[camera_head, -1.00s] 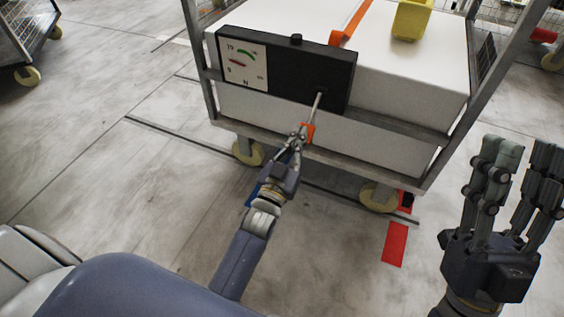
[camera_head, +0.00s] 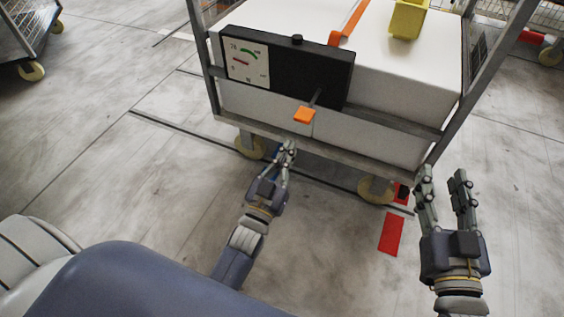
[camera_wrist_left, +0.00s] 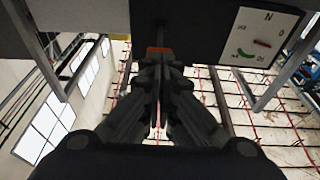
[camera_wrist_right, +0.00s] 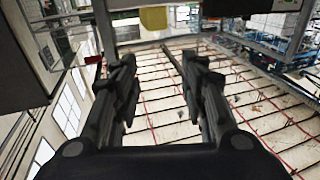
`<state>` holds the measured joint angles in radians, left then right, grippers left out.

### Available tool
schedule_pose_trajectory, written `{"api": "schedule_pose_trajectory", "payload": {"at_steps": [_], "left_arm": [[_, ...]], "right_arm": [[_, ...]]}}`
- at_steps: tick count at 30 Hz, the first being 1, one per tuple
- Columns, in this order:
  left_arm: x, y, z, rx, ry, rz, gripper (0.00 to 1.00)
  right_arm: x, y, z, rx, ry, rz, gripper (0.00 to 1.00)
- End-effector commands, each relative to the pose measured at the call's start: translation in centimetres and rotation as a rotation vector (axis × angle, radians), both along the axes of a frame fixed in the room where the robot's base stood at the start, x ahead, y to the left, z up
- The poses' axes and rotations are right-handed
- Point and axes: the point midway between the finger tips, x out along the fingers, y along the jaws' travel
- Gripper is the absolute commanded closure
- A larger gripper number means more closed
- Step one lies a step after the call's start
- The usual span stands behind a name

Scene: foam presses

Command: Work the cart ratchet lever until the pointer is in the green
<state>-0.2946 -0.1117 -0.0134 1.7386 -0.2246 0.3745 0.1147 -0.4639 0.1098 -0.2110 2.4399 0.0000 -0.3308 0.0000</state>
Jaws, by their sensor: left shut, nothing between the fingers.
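The ratchet lever with its orange handle (camera_head: 304,115) sticks out from the black box (camera_head: 312,75) on the front of the cart (camera_head: 375,128). The white dial (camera_head: 247,62) on the box has a green arc at the top and a red pointer at its left, apart from the green. My left gripper (camera_head: 290,147) is shut and empty, just below and left of the handle, not touching it. In the left wrist view the orange handle (camera_wrist_left: 158,50) shows beyond the fingertips. My right gripper (camera_head: 442,178) is open and empty at the cart's right front corner.
A white block (camera_head: 410,75) strapped with an orange band fills the cart, with a yellow container (camera_head: 408,20) on top. Yellow-wheeled casters stand under the cart. A red floor mark (camera_head: 391,233) lies in front. Another cart (camera_head: 28,40) stands at the far left.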

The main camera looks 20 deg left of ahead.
Motion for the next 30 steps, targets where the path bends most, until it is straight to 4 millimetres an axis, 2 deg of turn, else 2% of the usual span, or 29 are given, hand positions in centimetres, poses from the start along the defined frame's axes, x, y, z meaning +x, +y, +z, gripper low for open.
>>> {"api": "schedule_pose_trajectory", "payload": {"at_steps": [3,9,30], "left_arm": [[-1.8,0.1,-0.5,0.0,0.002,0.0,1.0],[-3.3,0.1,-0.9,0.0,-0.002,0.0,1.0],[-3.4,0.1,-1.0,0.0,-0.003,0.0,1.0]], "right_arm": [[-0.1,-0.2,-1.4,-0.02,0.074,-0.005,0.6],[-0.2,-0.5,-2.7,-0.036,0.137,-0.009,0.6],[-0.2,-0.5,-2.9,-0.037,0.143,-0.009,0.6]]}}
